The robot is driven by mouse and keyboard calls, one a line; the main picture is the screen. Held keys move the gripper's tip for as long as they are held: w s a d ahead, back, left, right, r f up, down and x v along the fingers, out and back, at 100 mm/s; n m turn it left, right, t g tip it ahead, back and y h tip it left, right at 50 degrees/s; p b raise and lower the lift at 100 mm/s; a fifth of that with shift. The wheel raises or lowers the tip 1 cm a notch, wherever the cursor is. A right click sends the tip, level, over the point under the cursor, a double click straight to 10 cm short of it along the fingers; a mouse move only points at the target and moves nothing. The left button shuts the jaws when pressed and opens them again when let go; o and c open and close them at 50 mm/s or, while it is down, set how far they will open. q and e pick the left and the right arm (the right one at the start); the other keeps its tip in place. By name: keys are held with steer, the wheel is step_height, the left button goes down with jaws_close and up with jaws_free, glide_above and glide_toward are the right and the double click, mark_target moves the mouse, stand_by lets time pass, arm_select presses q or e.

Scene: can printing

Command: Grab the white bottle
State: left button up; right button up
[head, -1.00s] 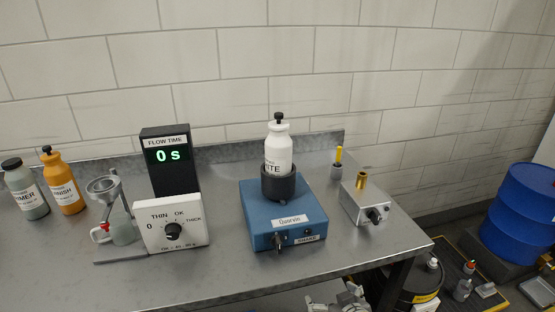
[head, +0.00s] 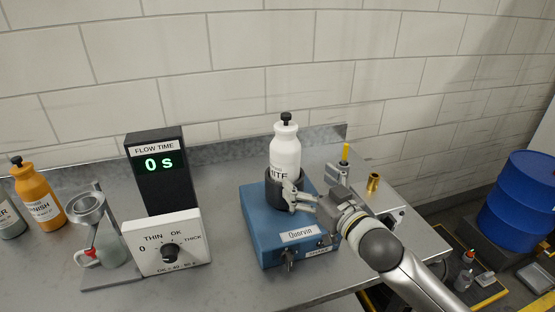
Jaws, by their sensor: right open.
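The white bottle (head: 285,149) with a black stopper stands upright in the dark round holder on top of the blue Quorvin box (head: 258,224). My right gripper (head: 298,190) is open and reaches in from the lower right. Its fingers are in front of the holder and the lower right part of the bottle, hiding some of the label. I cannot tell whether a finger touches the bottle. My left gripper is not in view.
Left of the blue box stand a dial box (head: 166,243), a black flow-time display (head: 160,168) reading 0 s and a funnel stand (head: 90,207). An orange bottle (head: 40,192) is at far left. A brass piece (head: 373,182) is right of the gripper.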

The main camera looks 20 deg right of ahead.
mark_target(293, 167)
steer(key=x, duration=0.2)
steer(key=p+x, duration=0.1)
steer(key=x, duration=0.1)
steer(key=shift+r, duration=0.35)
steer(key=shift+w+a, duration=0.1)
steer(key=shift+w, duration=0.2)
steer(key=shift+w+f, duration=0.15)
steer(key=shift+w, duration=0.05)
steer(key=p+x, duration=0.2)
steer(key=x, duration=0.2)
steer(key=shift+w+a+f, duration=0.1)
steer(key=shift+a+f, duration=0.05)
steer(key=shift+a, duration=0.05)
steer(key=shift+w+a+f, duration=0.1)
steer(key=shift+w+a, duration=0.05)
steer(key=shift+w, duration=0.35)
steer(key=shift+c, duration=1.4)
steer(key=c, duration=1.4)
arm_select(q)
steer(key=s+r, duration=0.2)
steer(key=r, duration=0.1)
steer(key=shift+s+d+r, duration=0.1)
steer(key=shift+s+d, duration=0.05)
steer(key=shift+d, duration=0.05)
arm_select(e)
steer(key=shift+c, duration=0.5)
